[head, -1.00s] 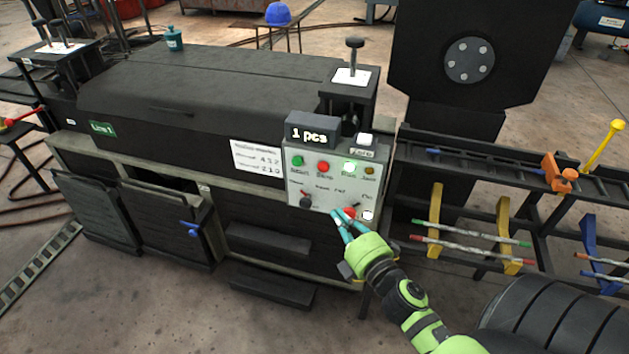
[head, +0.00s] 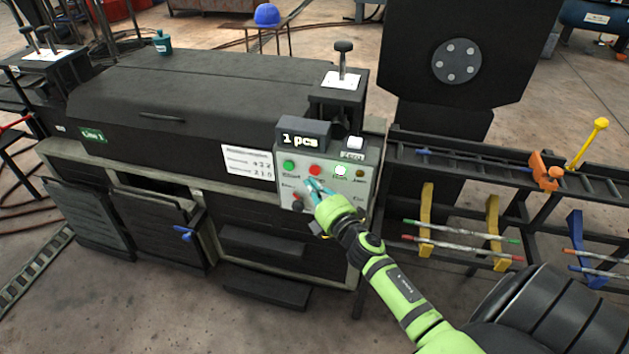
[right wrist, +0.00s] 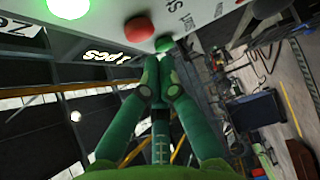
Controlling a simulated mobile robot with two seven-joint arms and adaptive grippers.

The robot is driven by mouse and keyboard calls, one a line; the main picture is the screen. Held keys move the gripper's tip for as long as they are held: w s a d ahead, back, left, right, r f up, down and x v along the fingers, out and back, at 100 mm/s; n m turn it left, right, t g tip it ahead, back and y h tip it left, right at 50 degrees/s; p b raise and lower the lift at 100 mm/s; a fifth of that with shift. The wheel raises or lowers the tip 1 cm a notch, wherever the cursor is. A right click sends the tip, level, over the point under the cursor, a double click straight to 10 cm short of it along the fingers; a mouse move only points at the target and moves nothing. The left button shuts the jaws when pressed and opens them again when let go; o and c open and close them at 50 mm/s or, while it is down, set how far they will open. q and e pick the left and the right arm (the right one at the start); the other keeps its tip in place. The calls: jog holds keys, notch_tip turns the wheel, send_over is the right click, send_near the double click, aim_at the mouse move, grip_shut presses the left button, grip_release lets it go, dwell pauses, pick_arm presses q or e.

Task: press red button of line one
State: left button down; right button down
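The grey control panel (head: 366,186) is on the front of the dark machine with the green "Line 1" label (head: 93,136). Its round red button (head: 315,170) sits between a green button (head: 289,166) and a lit lamp (head: 341,171). My right gripper (head: 309,184) is just below the red button, its fingers together and empty. In the right wrist view the red button (right wrist: 138,29) is beside the fingertips (right wrist: 163,45); I cannot tell whether they touch it. My left gripper is out of view.
A rack (head: 466,165) with coloured holders and rods stands to the right.

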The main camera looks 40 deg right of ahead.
jog(key=shift+w+d, duration=0.5)
jog(key=shift+d, duration=0.15)
